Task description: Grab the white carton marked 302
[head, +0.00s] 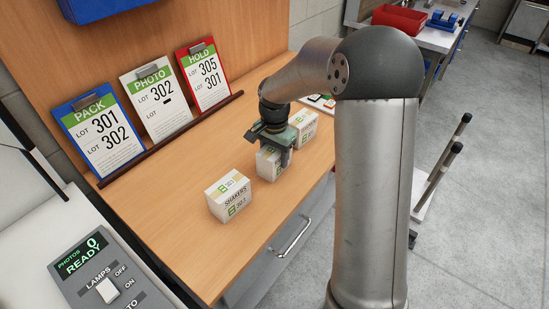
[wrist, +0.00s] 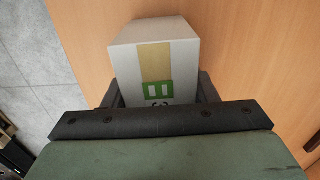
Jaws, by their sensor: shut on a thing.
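Three white cartons with tan and green bands stand in a row on the wooden bench. My gripper (head: 283,153) is shut on the middle carton (head: 265,166), with a finger on either side of it. This carton also shows between the fingers in the wrist view (wrist: 152,42); its number is hidden there by my gripper and is not readable in the head view. The near carton (head: 229,196), marked SHAKERS, stands apart to the left; its number is too small to read surely. The far carton (head: 303,127) is close behind my gripper, partly hidden.
Three clipboards lean at the back of the bench: blue PACK (head: 100,135) with 301 and 302, white PHOTO (head: 155,102) with 302, red HOLD (head: 205,78) with 305 and 301. A grey control panel (head: 100,275) is at lower left. The bench's left part is clear.

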